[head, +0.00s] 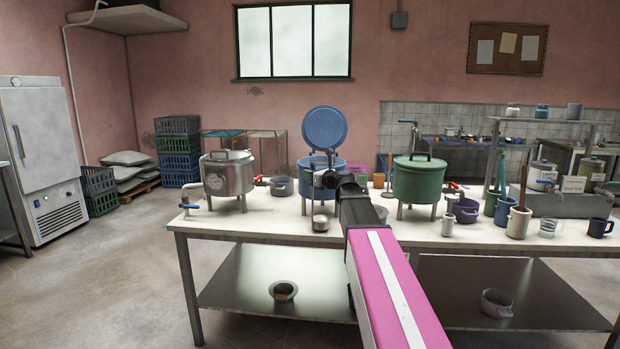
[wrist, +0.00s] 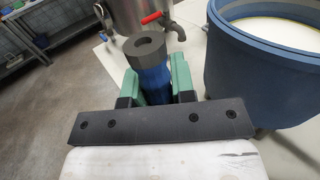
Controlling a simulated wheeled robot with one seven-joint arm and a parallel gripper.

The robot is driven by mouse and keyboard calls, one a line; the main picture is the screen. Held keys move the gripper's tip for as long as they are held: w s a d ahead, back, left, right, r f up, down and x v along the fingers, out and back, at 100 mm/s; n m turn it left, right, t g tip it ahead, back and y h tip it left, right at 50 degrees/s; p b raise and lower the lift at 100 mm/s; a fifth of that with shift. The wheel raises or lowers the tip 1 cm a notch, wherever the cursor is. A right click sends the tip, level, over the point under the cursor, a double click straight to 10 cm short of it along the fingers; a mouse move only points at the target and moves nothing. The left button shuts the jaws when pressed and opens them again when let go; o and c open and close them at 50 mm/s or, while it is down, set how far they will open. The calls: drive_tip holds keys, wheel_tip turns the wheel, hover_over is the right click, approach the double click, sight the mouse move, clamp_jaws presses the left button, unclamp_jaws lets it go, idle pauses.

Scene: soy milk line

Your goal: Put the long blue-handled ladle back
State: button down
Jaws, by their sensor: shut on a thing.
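The blue-handled ladle (wrist: 154,77) is held upright in my gripper; its blue handle with a dark grey end shows between the green fingers in the wrist view. In the head view my gripper (head: 322,180) is in front of the blue pot (head: 306,187), and the ladle's small steel bowl (head: 320,223) hangs below it, low over the table front. I cannot tell whether the bowl touches the table. In the wrist view the blue pot (wrist: 262,75) is right of the ladle, open, with pale liquid inside.
The steel pot (head: 227,178) with a tap stands left on the white table (head: 270,226). The green pot (head: 418,182) stands right. The blue lid (head: 325,129) is raised behind my gripper. Mugs and utensil holders, including a white one (head: 518,223), crowd the table's right end.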

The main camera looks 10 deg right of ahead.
drive_tip(key=shift+f, duration=0.55)
drive_tip(key=c, duration=1)
unclamp_jaws()
drive_tip(key=shift+o, duration=0.2)
